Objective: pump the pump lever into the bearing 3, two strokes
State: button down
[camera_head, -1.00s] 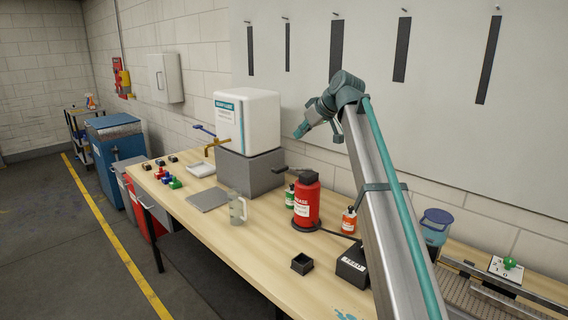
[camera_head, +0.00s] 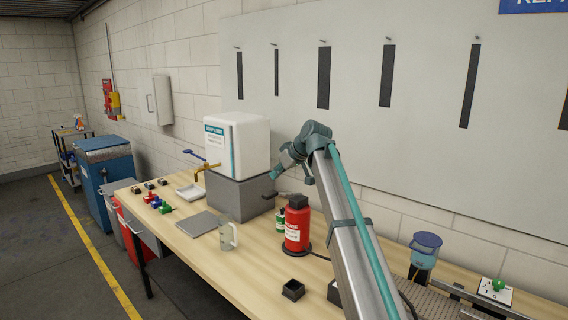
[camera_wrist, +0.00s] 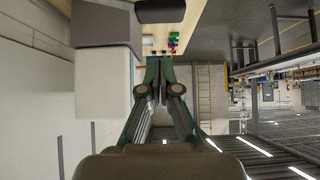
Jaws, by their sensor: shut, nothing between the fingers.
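The red grease pump (camera_head: 297,228) stands upright on the bench, on a dark base. Its dark pump lever (camera_head: 281,194) sticks out to the left from its top. My gripper (camera_head: 274,177) is just above the lever in the head view, apart from it as far as I can tell. In the wrist view my gripper (camera_wrist: 155,88) has its fingers together and empty. I cannot make out bearing 3 in any view.
A white tank (camera_head: 240,145) with a brass tap stands on a grey block (camera_head: 243,197). A mug (camera_head: 227,236), a green-labelled bottle (camera_head: 280,219) and a small black box (camera_head: 293,290) are near the pump. A conveyor (camera_head: 430,301) is at lower right.

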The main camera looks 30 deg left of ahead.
aim_at(274, 194)
jog(key=shift+w+a+f+p, duration=0.1)
jog(key=shift+a+f+p, duration=0.2)
jog(key=shift+f, duration=0.6)
jog(key=shift+w+a+f+p, duration=0.15)
jog(key=shift+f+p, duration=0.1)
jog(key=shift+f, duration=0.65)
jog(key=shift+s+a+f+p, duration=0.1)
jog(key=shift+a+f+p, duration=0.2)
jog(key=shift+f, duration=0.6)
